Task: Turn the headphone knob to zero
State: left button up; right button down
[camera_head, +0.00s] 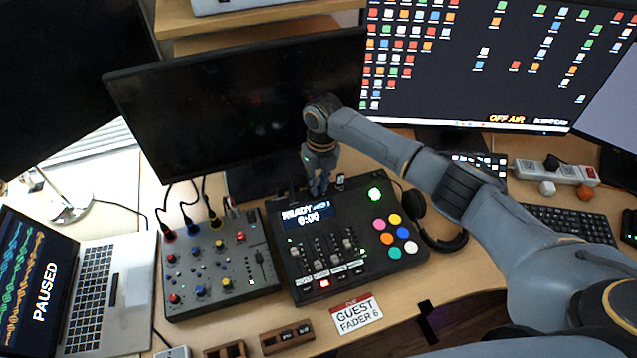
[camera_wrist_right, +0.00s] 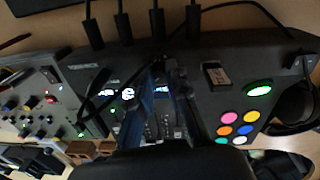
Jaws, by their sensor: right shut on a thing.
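My right gripper (camera_head: 318,188) points down at the back edge of the dark console (camera_head: 378,265), just right of its lit display (camera_head: 308,217). In the right wrist view, its fingers (camera_wrist_right: 172,78) reach over the console with the display partly behind them. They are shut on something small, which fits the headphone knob. The fingers hide it, so its pointer and setting cannot be read. My left gripper is not in view.
A grey mixer (camera_head: 222,270) with coloured knobs and plugged cables stands left of the console. Black headphones (camera_head: 440,232) lie to its right, a guest card (camera_head: 356,313) in front. A monitor (camera_head: 245,105) stands close behind. A laptop (camera_head: 95,290) is at far left.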

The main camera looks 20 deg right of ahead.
jog(key=c, duration=1.3)
grip_release()
notch_tip(320, 180, up, 12)
jog(key=shift+d, duration=0.35)
